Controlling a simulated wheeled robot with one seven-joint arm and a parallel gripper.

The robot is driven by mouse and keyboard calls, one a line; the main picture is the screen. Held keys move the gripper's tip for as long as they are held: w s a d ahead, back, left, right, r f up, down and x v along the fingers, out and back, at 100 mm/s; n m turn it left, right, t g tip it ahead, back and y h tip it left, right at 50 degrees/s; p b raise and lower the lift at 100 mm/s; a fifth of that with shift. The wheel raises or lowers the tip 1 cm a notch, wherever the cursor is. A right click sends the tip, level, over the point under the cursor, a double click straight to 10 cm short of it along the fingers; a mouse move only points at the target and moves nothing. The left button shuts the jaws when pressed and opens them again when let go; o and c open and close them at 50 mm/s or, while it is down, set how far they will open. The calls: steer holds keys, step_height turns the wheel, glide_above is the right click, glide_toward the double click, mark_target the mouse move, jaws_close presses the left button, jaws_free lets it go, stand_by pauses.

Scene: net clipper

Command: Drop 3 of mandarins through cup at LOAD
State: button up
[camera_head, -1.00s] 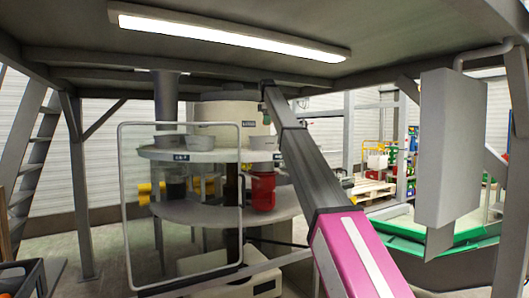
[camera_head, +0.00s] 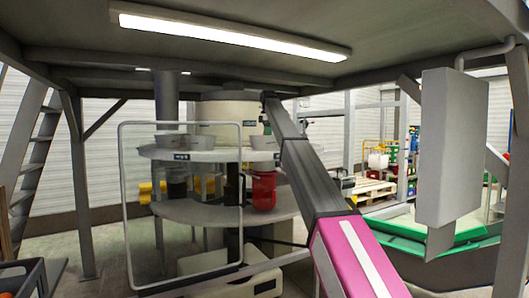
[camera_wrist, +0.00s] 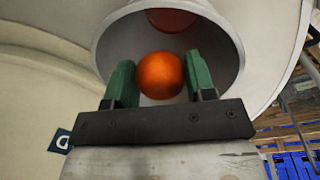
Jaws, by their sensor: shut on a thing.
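In the wrist view my gripper (camera_wrist: 160,84) has two green fingers shut on an orange mandarin (camera_wrist: 161,75). The mandarin shows over the open mouth of a grey cup (camera_wrist: 117,45). Something red (camera_wrist: 171,20) shows at the bottom of the cup. In the head view a grey cup (camera_head: 264,143) stands on the upper round shelf (camera_head: 215,156), partly beside my arm. My gripper cannot be made out in the head view.
Other grey cups (camera_head: 201,142) stand on the upper shelf, and a lower round shelf (camera_head: 195,213) is beneath. A thin white frame (camera_head: 122,200) stands in front. A dark sign (camera_wrist: 59,141) is partly visible beside the cup. A grey box (camera_head: 450,150) hangs at right.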

steer(key=o, duration=1)
steer(key=r, duration=0.7)
steer(key=s+r, duration=0.1)
steer(key=r, duration=0.2)
steer(key=shift+r, duration=0.35)
steer(key=shift+s, duration=0.15)
